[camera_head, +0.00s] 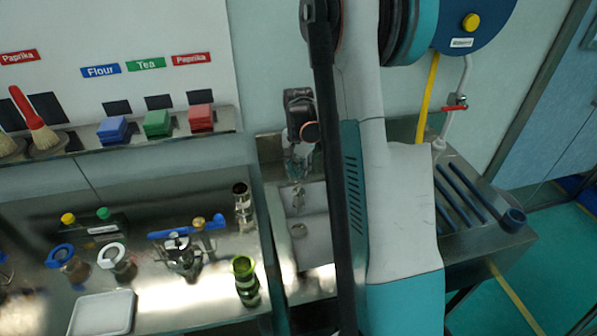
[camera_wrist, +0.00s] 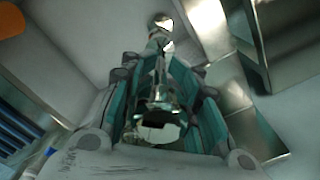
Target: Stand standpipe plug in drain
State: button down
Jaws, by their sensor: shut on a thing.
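My gripper (camera_head: 298,165) points down over the left part of the steel sink (camera_head: 313,202), beside my arm's black and white links. In the wrist view its teal fingers (camera_wrist: 167,75) are closed around a shiny, mirror-like standpipe plug (camera_wrist: 160,118). The plug's slim end reaches away from the fingers. In the head view the plug (camera_head: 297,196) shows as a small bright piece below the fingers. A round drain (camera_head: 298,230) is visible in the basin floor, nearer the camera than the plug. I cannot tell whether the plug touches the basin.
Left of the sink, a steel bench holds a green cylinder (camera_head: 245,280), a metal cylinder (camera_head: 243,205), a blue-handled clamp device (camera_head: 182,250) and a white tray (camera_head: 102,313). Coloured blocks (camera_head: 157,123) sit on a shelf behind. A ribbed drainboard (camera_head: 480,215) lies right of my arm.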

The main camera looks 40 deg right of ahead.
aim_at(299, 192)
jog(key=shift+f, duration=0.15)
jog(key=shift+f+b, duration=1.65)
jog(key=shift+f, duration=0.2)
jog(key=shift+f+b, duration=1.75)
jog(key=shift+f, duration=0.5)
jog(key=shift+f+b, duration=1.95)
jog(key=shift+f, duration=0.2)
dwell(0.7)
dwell(0.3)
jog(key=c, duration=1.1)
grip_release()
